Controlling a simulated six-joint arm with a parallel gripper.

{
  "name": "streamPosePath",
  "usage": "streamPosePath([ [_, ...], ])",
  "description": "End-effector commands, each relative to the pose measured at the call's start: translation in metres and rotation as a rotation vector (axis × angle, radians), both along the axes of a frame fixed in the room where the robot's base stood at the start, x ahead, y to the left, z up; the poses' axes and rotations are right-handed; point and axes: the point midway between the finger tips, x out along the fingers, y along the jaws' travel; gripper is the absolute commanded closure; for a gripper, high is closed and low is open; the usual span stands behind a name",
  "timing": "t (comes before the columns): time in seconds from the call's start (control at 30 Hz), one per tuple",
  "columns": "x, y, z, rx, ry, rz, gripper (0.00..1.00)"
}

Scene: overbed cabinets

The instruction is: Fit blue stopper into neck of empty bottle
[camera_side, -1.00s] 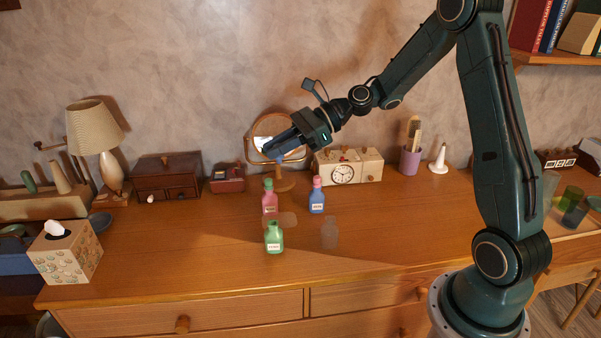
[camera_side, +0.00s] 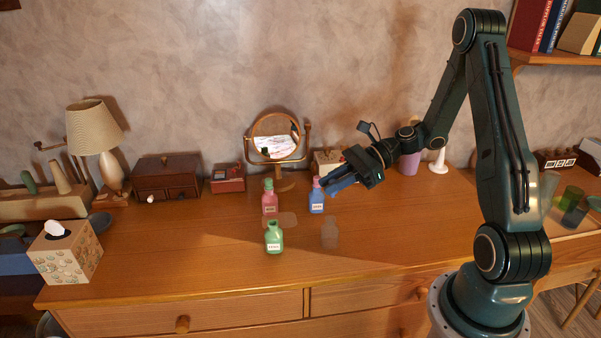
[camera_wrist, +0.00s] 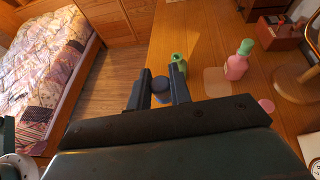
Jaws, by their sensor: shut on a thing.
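My gripper (camera_side: 328,188) is shut on the blue stopper (camera_wrist: 161,86), which shows as a dark blue disc between the fingers in the wrist view. In the side view the fingers point down-left, above the table beside the blue bottle's (camera_side: 316,204) pink stopper; whether they touch it I cannot tell. A green bottle (camera_side: 273,240) with a white label stands in front, its neck with no differently coloured stopper. It also shows beyond the fingers in the wrist view (camera_wrist: 179,64). A see-through greyish bottle (camera_side: 330,234) stands to its right. The pink bottle (camera_side: 269,204) has a green stopper.
A flat brownish mat (camera_side: 288,219) lies between the bottles. A round mirror (camera_side: 276,150), a small red box (camera_side: 227,178) and a pale clock box stand behind. A tissue box (camera_side: 66,252) and lamp (camera_side: 97,135) are at left. The cabinet top's front is clear.

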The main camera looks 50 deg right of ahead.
Motion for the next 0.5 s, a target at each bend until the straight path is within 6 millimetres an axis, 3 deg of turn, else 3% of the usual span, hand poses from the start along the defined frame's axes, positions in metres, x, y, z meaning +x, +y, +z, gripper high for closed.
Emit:
streamPosePath([
  [0.5, 0.0005, 0.0004, -0.008, 0.002, 0.001, 0.0, 1.0],
])
